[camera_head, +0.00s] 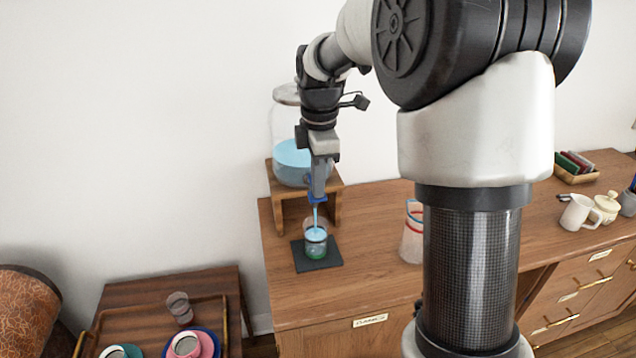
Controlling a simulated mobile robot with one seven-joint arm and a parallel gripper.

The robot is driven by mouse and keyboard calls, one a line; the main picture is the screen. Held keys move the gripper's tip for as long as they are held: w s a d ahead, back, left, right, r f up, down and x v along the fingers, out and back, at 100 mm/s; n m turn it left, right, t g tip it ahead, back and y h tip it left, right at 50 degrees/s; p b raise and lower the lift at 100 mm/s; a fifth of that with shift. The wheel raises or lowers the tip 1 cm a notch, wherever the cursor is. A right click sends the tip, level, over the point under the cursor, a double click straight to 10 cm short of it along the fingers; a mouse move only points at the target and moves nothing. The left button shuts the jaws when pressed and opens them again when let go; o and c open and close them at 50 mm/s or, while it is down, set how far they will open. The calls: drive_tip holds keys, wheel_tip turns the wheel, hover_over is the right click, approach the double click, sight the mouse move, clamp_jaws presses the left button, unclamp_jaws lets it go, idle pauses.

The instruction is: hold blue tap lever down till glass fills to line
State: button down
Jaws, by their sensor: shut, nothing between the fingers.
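The glass dispenser (289,160), partly filled with blue liquid, stands on a wooden stand (277,211) on the sideboard. My gripper (318,192) is shut, pointing down at the blue tap lever (317,199) in front of the dispenser. Its fingertips appear to touch the lever and partly hide it. A thin blue stream (315,217) runs from the tap into the glass (316,241) below. The glass holds blue liquid, with a green patch low on it. It stands upright on a dark mat (323,263). I cannot clearly make out the fill line.
A clear jug with red and blue bands (411,237) stands right of the mat, partly behind my arm. A white pitcher (580,212) and lidded pot (607,206) are at the far right. A lower table with a tray (140,316) and cups is at the lower left.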

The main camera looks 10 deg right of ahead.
idle(0.4)
drive_tip(key=shift+r+p, duration=0.75)
drive_tip(key=shift+p, duration=0.05)
drive_tip(key=shift+r, duration=0.1)
